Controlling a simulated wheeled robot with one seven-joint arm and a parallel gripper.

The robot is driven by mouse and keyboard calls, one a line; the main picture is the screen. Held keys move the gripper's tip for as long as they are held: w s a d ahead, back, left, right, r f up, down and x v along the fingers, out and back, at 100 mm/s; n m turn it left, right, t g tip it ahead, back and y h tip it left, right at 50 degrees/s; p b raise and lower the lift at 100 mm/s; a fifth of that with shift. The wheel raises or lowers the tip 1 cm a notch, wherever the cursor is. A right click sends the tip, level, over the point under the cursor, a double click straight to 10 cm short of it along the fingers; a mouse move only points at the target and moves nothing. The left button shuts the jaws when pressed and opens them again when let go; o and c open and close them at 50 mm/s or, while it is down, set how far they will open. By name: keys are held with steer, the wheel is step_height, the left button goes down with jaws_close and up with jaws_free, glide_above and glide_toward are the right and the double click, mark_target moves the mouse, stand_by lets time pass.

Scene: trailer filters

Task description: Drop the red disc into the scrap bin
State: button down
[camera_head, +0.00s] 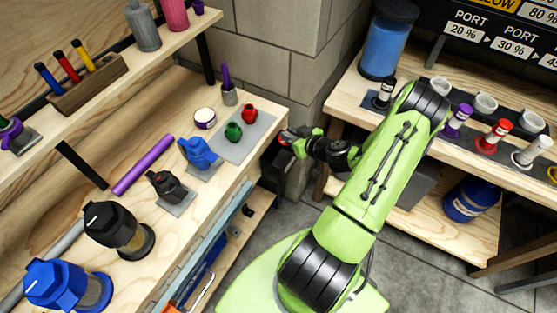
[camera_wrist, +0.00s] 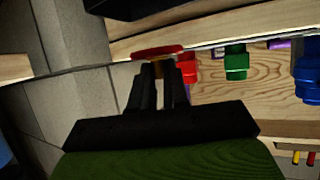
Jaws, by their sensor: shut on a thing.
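The red disc (camera_wrist: 158,52) shows edge-on in the wrist view, at the tips of my gripper (camera_wrist: 160,72). My gripper is shut on it. In the head view, my gripper (camera_head: 291,139) is just off the right end of the left bench, and only a small bit of red shows at its tip. A dark, box-like thing (camera_head: 273,174) stands below my gripper beside the bench end. It may be the scrap bin, but I cannot tell for sure. A dark rounded shape (camera_wrist: 135,7) also shows at the top of the wrist view.
The left bench (camera_head: 137,208) holds a red fitting (camera_head: 249,113), a green fitting (camera_head: 233,131), a blue fitting (camera_head: 198,152) and a purple tube (camera_head: 143,165). A block wall (camera_head: 262,70) stands behind. The right bench (camera_head: 345,100) carries several cups and valves.

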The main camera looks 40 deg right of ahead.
steer(key=c, duration=1)
jaws_free()
steer(key=shift+c, duration=0.2)
steer(key=v, duration=1.5)
steer(key=shift+s+p, duration=0.3)
steer(key=shift+s, duration=0.05)
